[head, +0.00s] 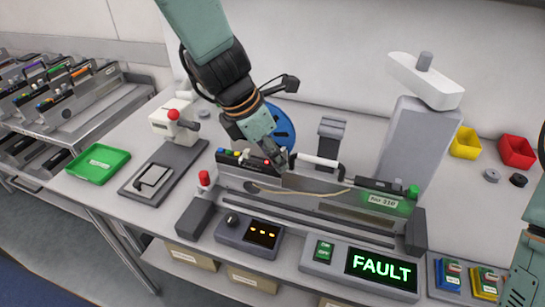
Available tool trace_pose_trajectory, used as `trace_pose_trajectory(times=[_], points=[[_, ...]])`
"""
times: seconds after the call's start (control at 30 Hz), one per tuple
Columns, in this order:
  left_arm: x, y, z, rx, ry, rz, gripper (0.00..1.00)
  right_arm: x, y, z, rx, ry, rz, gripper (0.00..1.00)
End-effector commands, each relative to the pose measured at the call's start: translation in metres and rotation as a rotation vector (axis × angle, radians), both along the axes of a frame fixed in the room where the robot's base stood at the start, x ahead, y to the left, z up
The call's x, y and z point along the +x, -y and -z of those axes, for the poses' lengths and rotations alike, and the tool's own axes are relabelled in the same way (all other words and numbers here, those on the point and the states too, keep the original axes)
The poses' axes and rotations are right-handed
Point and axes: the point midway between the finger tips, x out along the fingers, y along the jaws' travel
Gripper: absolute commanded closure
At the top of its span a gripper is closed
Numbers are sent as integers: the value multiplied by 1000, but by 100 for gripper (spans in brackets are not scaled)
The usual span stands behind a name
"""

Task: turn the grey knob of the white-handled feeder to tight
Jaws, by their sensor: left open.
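A grey feeder (300,188) with a white handle (318,160) lies in the long bench fixture, under a green-lit label (383,201). A thin tan strip runs along its side. My left gripper (277,160) reaches down from the top and is open, with its fingertips at the feeder's top edge, just left of the white handle. I cannot make out the grey knob; the gripper covers part of that area. I cannot tell whether the fingers touch the feeder. Part of my right arm shows at the right edge, but its gripper is not visible.
A blue reel (281,126) stands behind my left gripper. A display (380,268) reads FAULT in green. A control box with a black knob (232,219) is in front. A green tray (98,164) is left; yellow (466,143) and red (516,151) bins are right.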

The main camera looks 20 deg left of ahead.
Motion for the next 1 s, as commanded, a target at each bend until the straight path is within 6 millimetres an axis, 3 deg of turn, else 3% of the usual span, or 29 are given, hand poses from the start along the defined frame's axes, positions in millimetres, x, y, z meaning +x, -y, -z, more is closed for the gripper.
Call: trace_pose_trajectory(times=[0.3, 0.8, 1.0], points=[[2, 1, 2, -1, 1, 0, 58, 0, 0, 0, 0, 0, 0, 63], [1, 1, 2, 0, 0, 0, 100, 0, 0, 0, 0, 1, 0, 63], [1, 0, 3, 1, 0, 1, 100, 0, 0, 0, 0, 1, 0, 63]])
